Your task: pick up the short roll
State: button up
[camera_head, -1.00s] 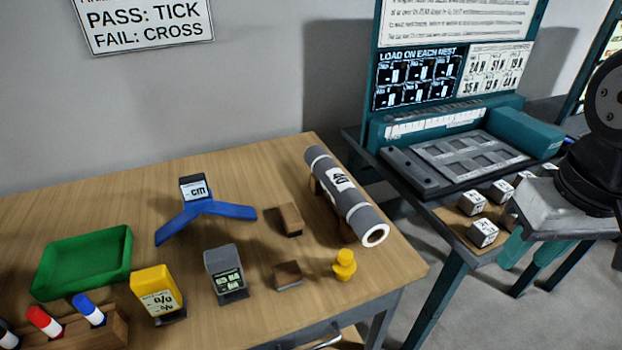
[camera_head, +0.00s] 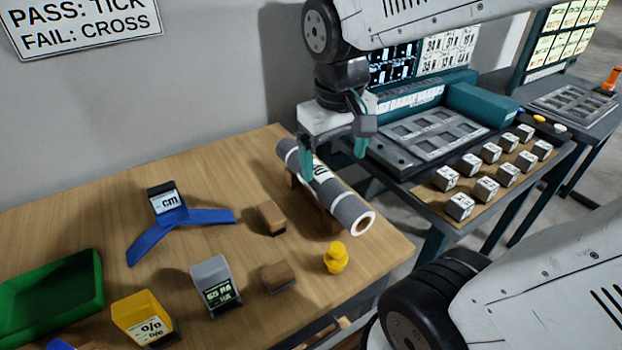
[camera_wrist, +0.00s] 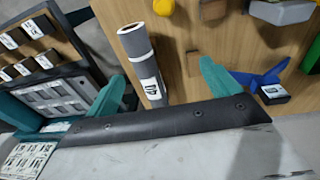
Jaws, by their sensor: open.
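A grey roll (camera_head: 346,208) with white bands and a label lies across wooden supports at the right side of the wooden table. It is the only roll that I see, and I cannot judge whether it is the short one. My gripper (camera_head: 333,164) is open, with teal fingers above the far half of the roll; the fingers and wrist hide part of it. In the wrist view the roll (camera_wrist: 140,57) shows between the two fingers of my gripper (camera_wrist: 161,80), nearer the left one. The gripper holds nothing.
Near the roll are a yellow knob-shaped piece (camera_head: 336,258) and two wooden blocks (camera_head: 270,217). A blue stand (camera_head: 180,226), a grey display box (camera_head: 216,285) and a green tray (camera_head: 95,272) are further left. A bench with white cubes (camera_head: 470,166) stands at the right.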

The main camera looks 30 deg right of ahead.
jog(key=w+d+f, duration=0.2)
jog(key=w+f, duration=0.2)
jog(key=w, duration=0.3)
jog(key=g, duration=0.1)
send_over(319, 180)
jog(key=w, duration=0.2)
jog(key=shift+h, duration=0.3)
notch_tip(319, 180, down, 7)
jog(key=shift+d+f, duration=0.15)
jog(key=shift+f, duration=0.05)
jog(key=f, duration=0.3)
jog(key=d+f, duration=0.1)
jog(key=f, duration=0.5)
jog(key=shift+w+d, duration=0.35)
jog(key=c, duration=1.2)
